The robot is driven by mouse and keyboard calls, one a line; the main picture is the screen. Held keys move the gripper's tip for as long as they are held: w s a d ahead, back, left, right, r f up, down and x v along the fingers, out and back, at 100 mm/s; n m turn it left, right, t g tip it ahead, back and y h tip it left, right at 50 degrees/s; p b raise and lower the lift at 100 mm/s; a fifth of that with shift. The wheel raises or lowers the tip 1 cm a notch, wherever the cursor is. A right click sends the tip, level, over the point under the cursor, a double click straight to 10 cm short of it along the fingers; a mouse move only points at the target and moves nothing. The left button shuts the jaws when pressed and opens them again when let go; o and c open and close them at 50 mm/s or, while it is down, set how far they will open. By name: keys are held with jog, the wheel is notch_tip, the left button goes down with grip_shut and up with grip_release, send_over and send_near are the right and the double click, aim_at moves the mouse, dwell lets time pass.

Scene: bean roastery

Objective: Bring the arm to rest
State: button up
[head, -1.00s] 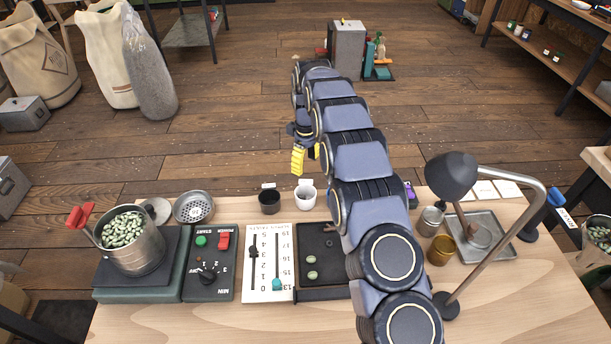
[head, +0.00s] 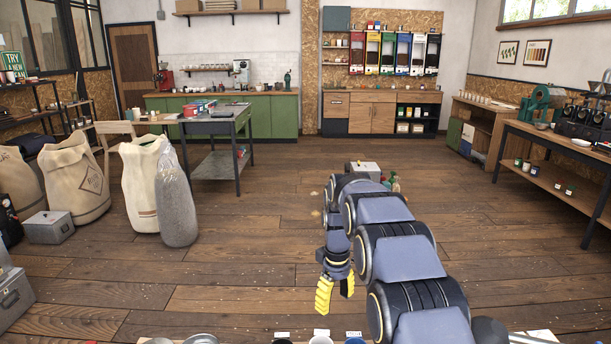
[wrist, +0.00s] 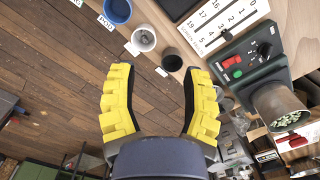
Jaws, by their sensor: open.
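My gripper (head: 336,288) hangs with its yellow fingers pointing down, beyond the far edge of the worktable in the head view. In the wrist view my gripper (wrist: 160,100) is open, its two yellow fingers wide apart with nothing between them. The arm reaches forward and curves down to it. A white cup (wrist: 144,38), a black cup (wrist: 172,60) and a blue cup (wrist: 117,10) stand along the table edge, beyond the fingertips and apart from them.
The wrist view shows the control box (wrist: 246,60), slider panel (wrist: 222,22) and metal pot of green beans (wrist: 278,104) on the table. In the head view, sacks (head: 74,180) stand on the floor at left. A grey box (head: 364,168) stands beyond the arm.

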jog(key=s+d+r+m, duration=0.15)
jog(key=s+r, duration=0.25)
jog(key=s, duration=0.4)
jog(key=s+d+r+m, duration=0.1)
jog(key=s+r+m, duration=0.25)
jog(key=s, duration=0.45)
jog(key=s+m, duration=0.1)
jog(key=s, duration=1)
jog(key=s+d+f+m+g, duration=0.1)
jog(key=s+m, duration=0.1)
jog(key=s, duration=0.9)
jog(key=shift+d+f, duration=0.25)
jog(key=shift+d, duration=0.05)
jog(key=shift+w, duration=0.1)
